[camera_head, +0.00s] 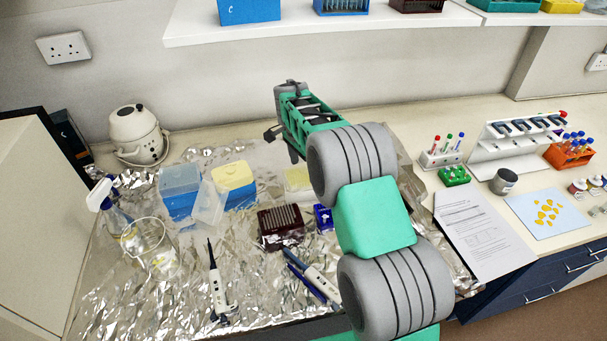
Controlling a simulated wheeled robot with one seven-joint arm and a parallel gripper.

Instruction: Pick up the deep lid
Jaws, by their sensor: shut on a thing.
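My gripper (283,146) is at the far end of my arm, above the back of the foil-covered bench. It is shut, and the contact at its fingertips is mostly hidden by the hand. A pale yellow, see-through lid-like piece (299,179) shows just below the fingers and appears to be what they hold; I cannot tell whether it touches the foil. A clear, deep lid-like cover (208,206) stands tilted at the left, in front of and between a blue box with a see-through top (180,194) and a blue box with a yellow top (235,185).
A dark rack (281,227) and a small blue rack (323,218) lie in front of my gripper. Pipettes (216,284), a glass beaker (150,247) and a spray bottle (110,209) are nearer left. A shelf (330,27) overhangs the back. Tube racks (441,152) stand right.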

